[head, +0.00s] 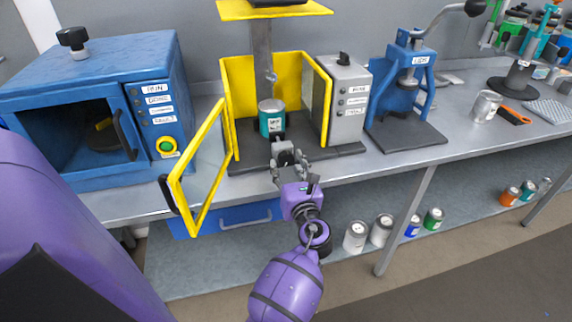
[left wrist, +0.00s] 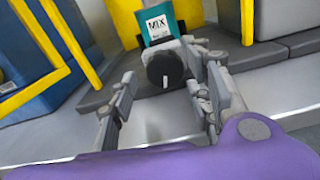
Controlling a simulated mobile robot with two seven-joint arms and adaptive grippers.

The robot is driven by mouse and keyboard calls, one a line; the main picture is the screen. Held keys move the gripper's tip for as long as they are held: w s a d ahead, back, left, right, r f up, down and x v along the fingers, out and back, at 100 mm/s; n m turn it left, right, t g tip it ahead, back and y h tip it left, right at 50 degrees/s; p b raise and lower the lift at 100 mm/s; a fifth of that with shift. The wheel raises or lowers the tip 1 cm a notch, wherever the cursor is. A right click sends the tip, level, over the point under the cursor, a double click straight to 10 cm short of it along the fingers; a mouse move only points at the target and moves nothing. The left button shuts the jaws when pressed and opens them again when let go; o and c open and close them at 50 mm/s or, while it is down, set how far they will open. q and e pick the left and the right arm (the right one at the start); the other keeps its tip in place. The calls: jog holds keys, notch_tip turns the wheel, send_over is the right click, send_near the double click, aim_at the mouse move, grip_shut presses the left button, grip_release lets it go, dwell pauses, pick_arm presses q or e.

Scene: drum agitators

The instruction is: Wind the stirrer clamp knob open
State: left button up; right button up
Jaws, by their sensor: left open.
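The stirrer (head: 262,60) has a yellow guard with its glazed door (head: 206,165) swung open toward me. A can with a teal label (head: 271,120), marked MIX in the left wrist view (left wrist: 160,22), stands inside. The clamp knob (left wrist: 164,69) is round and dark with a white mark, in front of the can, low down. My left gripper (head: 289,170) is in front of the clamp; its fingers are open, spread to either side of the knob in the left wrist view (left wrist: 168,88). I see no finger pressed on the knob. My right gripper is not in view.
A blue cabinet machine (head: 95,70) stands left, a grey control box (head: 343,95) and a blue press (head: 404,85) right. The open door stands just left of my gripper. Several cans sit on the shelf below the bench.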

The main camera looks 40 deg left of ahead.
pick_arm(q)
jog(key=shift+w+a, duration=0.3)
jog(key=c, duration=1.1)
jog(key=n, duration=0.3)
jog(key=shift+f, duration=0.1)
jog(key=shift+n, duration=0.3)
jog(key=shift+a, duration=0.1)
jog(key=shift+s, duration=0.1)
jog(key=o, duration=1.1)
